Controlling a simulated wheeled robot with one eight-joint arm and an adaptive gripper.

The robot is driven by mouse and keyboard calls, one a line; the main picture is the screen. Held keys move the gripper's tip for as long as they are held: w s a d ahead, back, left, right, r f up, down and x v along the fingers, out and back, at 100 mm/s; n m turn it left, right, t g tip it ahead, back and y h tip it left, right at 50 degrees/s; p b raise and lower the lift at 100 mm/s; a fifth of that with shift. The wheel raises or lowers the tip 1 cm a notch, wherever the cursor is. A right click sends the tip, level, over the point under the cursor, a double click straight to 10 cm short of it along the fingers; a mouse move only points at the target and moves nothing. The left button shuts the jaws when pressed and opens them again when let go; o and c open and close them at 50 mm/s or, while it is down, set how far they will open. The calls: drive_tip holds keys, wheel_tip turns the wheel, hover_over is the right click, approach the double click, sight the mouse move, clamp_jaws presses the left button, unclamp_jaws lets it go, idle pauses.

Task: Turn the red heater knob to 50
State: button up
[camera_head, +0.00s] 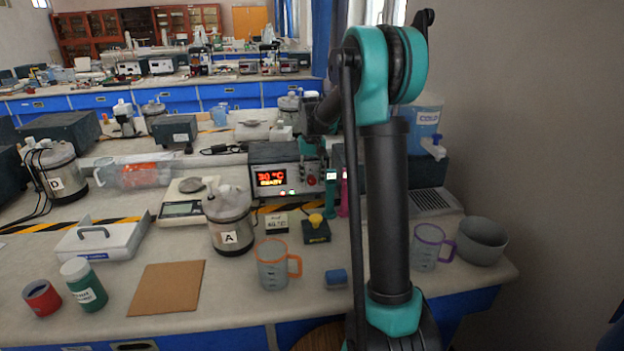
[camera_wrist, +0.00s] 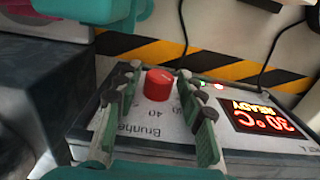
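The red knob (camera_wrist: 158,85) is on the heater's panel (camera_wrist: 165,122) in the wrist view, with the numbers 40 and 30 printed by it. The knob is also small in the head view (camera_head: 311,181). My gripper (camera_wrist: 159,76) is open, with one fingertip on each side of the knob. A small gap seems to show on both sides; contact cannot be told for certain. The heater's display (camera_wrist: 262,119) reads 30 °C and READY, upside down here. The heater (camera_head: 283,167) stands mid-bench in the head view, with my arm just right of it.
A steel vessel marked A (camera_head: 229,222) stands in front and left of the heater. A box with a yellow button (camera_head: 316,229) and an orange-handled beaker (camera_head: 273,265) are in front. A dark block (camera_wrist: 48,85) sits beside the heater. A cable runs behind it.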

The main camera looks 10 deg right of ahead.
clamp_jaws()
drive_tip(key=shift+y, duration=0.3)
drive_tip(key=y, duration=0.3)
drive_tip(key=shift+d, duration=0.35)
drive_tip(key=shift+d+f+y, duration=0.15)
drive_tip(key=shift+y, duration=1.65)
